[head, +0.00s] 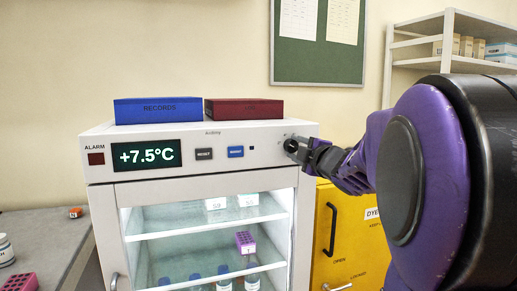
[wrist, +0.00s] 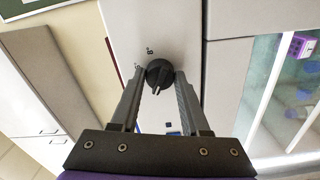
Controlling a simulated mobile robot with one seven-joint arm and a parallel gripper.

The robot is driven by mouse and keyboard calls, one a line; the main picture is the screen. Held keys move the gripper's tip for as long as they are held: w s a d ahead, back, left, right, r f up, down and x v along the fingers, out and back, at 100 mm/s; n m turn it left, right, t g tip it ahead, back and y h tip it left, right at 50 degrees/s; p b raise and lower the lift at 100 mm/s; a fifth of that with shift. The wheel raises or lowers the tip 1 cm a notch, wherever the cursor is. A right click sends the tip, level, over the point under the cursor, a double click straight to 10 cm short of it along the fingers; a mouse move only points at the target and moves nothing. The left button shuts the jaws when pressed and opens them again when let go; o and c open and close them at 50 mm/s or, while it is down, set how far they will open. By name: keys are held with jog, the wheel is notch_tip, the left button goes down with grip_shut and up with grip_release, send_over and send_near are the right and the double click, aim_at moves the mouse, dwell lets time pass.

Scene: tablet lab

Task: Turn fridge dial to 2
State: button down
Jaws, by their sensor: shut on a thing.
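The fridge dial (wrist: 159,74) is a black round knob on the white front panel of the fridge (head: 195,184). In the wrist view it sits between the two finger ends, with small marks beside it. My gripper (wrist: 160,80) is shut on the dial, one finger on each side. In the head view my gripper (head: 303,150) reaches the panel's right end from the right and partly hides the dial. The number the dial points to is too small to read. The display (head: 147,154) reads +7.5°C.
The panel also has an alarm light (head: 96,159), a dark reset button (head: 204,154) and a blue button (head: 236,152). A blue box (head: 157,111) and a dark red box (head: 244,110) lie on top. A yellow cabinet (head: 350,245) stands right of the fridge.

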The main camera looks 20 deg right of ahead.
jog(key=shift+n, duration=1.3)
jog(key=shift+c, duration=1.9)
grip_release()
jog(key=shift+s, duration=0.15)
